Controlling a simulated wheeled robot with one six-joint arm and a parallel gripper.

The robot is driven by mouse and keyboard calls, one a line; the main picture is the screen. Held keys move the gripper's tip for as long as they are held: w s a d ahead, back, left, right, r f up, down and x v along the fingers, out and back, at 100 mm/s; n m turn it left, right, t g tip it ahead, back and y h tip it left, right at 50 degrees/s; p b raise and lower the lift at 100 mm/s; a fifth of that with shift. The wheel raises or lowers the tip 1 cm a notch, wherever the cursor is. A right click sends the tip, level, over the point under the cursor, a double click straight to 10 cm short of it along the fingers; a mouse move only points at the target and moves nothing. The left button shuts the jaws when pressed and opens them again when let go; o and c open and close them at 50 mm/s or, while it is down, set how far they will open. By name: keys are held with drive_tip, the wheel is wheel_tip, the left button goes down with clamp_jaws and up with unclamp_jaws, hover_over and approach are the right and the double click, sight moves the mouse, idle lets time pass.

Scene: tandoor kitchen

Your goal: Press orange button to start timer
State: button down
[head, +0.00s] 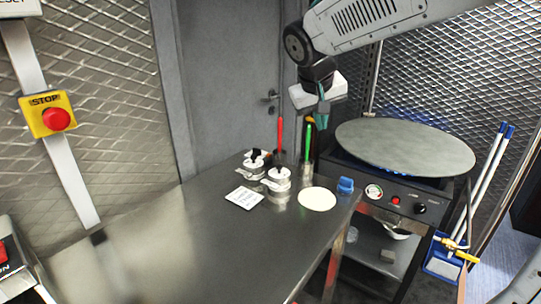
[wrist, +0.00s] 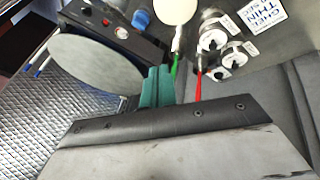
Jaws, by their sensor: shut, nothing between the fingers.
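I cannot make out a timer or a clearly orange button in either view. The nearest in colour are a red button (head: 396,200) on the black stove front, the red button on a yellow STOP box (head: 42,128) on the left wall, and a red switch (head: 3,252) at the lower left edge. My gripper (head: 322,112) hangs in the air above the back of the steel table, left of the round griddle. Its teal fingers (wrist: 157,74) are shut and empty in the wrist view.
The round griddle (head: 405,147) sits on the stove. The table's front left is clear.

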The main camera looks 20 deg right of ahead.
drive_tip(key=w+a+f+t+h, duration=0.1)
drive_tip(key=w, duration=1.1)
drive_tip(key=n+t+h, duration=0.1)
drive_tip(key=n+t, duration=0.1)
hover_over(269, 155)
wheel_tip(269, 155, down, 10)
drive_tip(key=shift+s+a, duration=0.2)
drive_tip(key=shift+a, duration=0.1)
drive_tip(key=shift+f, duration=0.1)
drive_tip(key=shift+f, duration=4.35)
drive_tip(key=shift+f, duration=0.15)
drive_tip(key=shift+f, duration=0.25)
